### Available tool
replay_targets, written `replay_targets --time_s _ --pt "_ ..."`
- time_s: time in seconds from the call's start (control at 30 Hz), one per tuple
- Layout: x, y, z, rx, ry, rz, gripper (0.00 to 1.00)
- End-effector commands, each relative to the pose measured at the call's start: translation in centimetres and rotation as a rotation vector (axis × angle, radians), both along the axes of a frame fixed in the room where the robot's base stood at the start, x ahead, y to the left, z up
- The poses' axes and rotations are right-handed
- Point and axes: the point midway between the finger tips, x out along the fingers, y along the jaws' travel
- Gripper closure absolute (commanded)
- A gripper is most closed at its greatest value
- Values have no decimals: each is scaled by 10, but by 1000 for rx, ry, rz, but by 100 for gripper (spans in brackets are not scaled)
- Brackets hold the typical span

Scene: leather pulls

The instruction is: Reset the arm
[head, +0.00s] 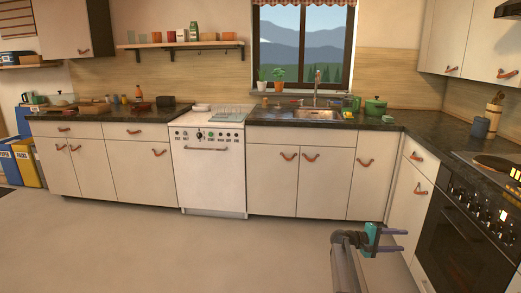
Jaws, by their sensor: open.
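My gripper (398,240) shows at the lower right of the head view, at the end of my grey arm (346,265). Its two purple fingers point right and stand apart, with nothing between them. It is in front of the right-hand cabinets, above the floor as seen in the picture. I cannot tell its exact distance from the cabinet doors.
White cabinets with leather pulls line the back and right. A dishwasher (209,165) stands in the back row and a dark oven (466,230) at the right. A sink (309,114) is under the window. The floor (170,250) at left and centre is clear.

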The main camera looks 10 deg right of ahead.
Motion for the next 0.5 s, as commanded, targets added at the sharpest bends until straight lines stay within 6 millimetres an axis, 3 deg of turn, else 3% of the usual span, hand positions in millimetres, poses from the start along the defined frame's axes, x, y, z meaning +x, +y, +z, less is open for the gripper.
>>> replay_targets --time_s 0.03,0.27,0.5 --pt "-2 19 -10 26 15 17 53" --pt "-18 93 -82 174 65 63 53" --pt "-59 171 -152 350 119 85 53"
